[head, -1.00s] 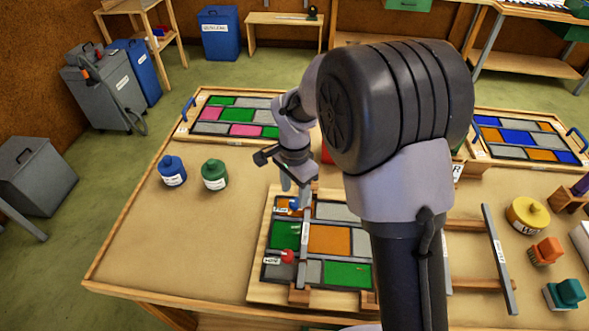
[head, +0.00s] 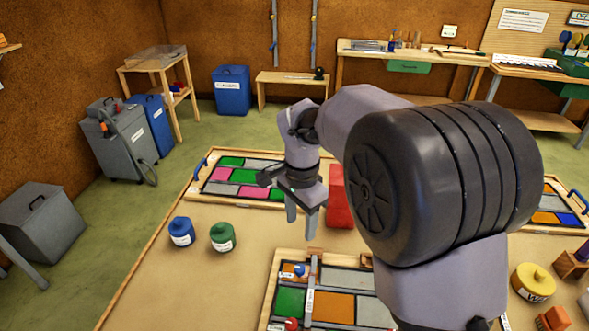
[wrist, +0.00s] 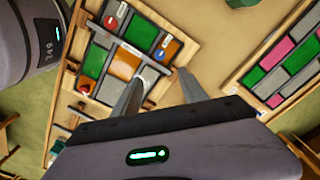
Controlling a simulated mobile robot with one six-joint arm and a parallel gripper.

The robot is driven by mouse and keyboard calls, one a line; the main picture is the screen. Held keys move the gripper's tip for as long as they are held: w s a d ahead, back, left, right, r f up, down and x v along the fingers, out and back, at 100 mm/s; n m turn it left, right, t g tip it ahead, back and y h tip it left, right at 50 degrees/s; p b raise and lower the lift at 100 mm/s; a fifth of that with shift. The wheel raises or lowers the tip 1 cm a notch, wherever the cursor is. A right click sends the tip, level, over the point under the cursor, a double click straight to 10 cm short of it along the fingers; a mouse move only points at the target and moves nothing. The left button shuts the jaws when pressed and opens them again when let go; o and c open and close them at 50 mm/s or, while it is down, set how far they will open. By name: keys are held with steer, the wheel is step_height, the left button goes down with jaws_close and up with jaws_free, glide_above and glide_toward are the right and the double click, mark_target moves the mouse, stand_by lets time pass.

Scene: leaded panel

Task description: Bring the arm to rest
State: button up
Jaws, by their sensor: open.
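My gripper (head: 301,225) hangs fingers down in the head view, above the table (head: 150,285) and behind the near leaded panel (head: 333,306). Its two fingers stand apart with nothing between them. In the wrist view my gripper (wrist: 158,92) also shows open fingers, with the near panel (wrist: 125,64) below them. That panel has green, orange and grey panes in dark strips on a wooden board. My upper arm hides part of the table and the panel's right side.
A red block (head: 338,203) stands close behind my gripper. A blue pot (head: 181,232) and a green pot (head: 222,238) stand to the left. A far panel (head: 232,180) has pink and green panes. A yellow pot (head: 533,283) stands at right. Bare table lies at front left.

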steer(key=s+d+r+n+t+y+b, duration=0.1)
steer(key=s+d+r+n+t+b, duration=0.15)
steer(key=s+r, duration=0.45)
steer(key=s+d+f+n+t+b, duration=0.1)
steer(key=s+n, duration=0.1)
steer(key=s, duration=0.6)
steer(key=s+d+f+n+t+y+b, duration=0.1)
steer(key=s+d+f+n+t+b, duration=0.1)
steer(key=s, duration=0.6)
steer(key=shift+s+d, duration=0.15)
steer(key=shift+d, duration=0.1)
